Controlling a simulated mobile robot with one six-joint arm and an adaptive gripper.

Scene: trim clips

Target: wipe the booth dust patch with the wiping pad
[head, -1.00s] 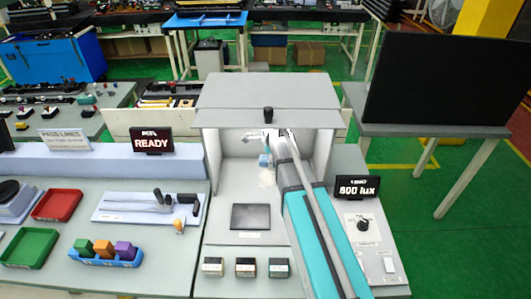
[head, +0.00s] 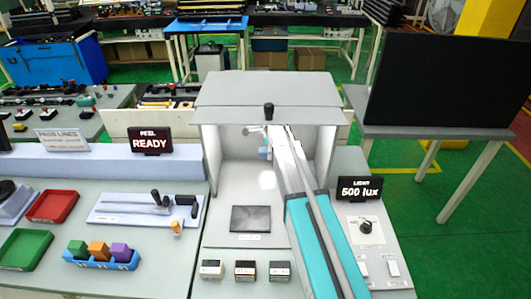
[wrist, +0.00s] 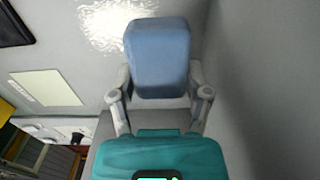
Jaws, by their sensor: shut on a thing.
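The wiping pad (wrist: 158,55) is a blue block held between the two fingers of my gripper (wrist: 160,88) in the wrist view. In the head view the pad (head: 264,153) shows small and light blue inside the booth (head: 228,170), in front of its back wall, with my arm reaching in from the right front. A bright, speckled whitish patch (wrist: 117,22) lies on the booth surface beside the pad, up and left of it in the wrist view. It shows as a bright spot (head: 267,180) on the booth floor. I cannot tell dust from glare there, nor whether the pad touches the surface.
A dark square plate (head: 250,219) lies on the booth floor at the front. Booth walls stand close on both sides, with a roof above. Several small blocks (head: 245,270) line the front edge. A sign (head: 360,188) reads 500 lux.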

